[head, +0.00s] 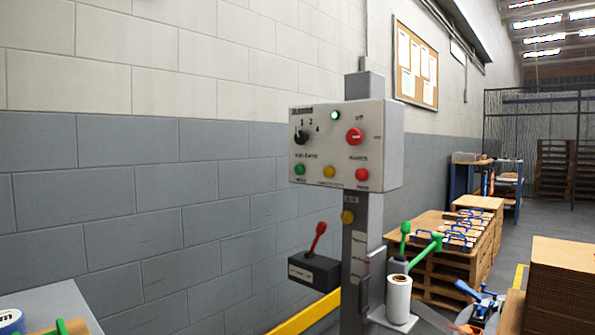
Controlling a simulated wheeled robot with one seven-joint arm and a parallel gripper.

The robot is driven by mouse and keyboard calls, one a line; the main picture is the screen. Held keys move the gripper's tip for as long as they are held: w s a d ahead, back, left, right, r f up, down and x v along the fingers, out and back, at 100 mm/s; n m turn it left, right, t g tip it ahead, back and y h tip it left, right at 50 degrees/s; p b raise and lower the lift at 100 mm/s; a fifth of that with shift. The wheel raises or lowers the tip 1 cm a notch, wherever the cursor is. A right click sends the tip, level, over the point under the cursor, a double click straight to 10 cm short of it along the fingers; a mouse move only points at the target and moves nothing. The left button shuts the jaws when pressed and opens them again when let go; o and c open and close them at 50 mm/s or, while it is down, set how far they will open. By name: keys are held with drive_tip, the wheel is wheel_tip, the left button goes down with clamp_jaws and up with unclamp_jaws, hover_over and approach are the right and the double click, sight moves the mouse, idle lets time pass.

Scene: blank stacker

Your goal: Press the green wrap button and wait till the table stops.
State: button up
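A grey control box (380,150) stands on a post at the middle of the head view. A green button (299,169) sits at the lower left of its face, with a small label below that I cannot read for certain. A yellow button (329,172) and a red button (362,175) sit in the same row. A small green lamp (335,115) at the top looks lit. A black rotary selector (301,137) and a red knob (354,136) are above the row. I cannot make out a turning table. My gripper is not in view, and nothing touches the buttons.
A black box with a red lever (317,238) hangs left of the post, above a yellow rail (306,315). Green-knobbed levers (434,245) and a white roll (398,298) are at the right. Cardboard stacks (560,285) stand lower right. Space before the panel looks clear.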

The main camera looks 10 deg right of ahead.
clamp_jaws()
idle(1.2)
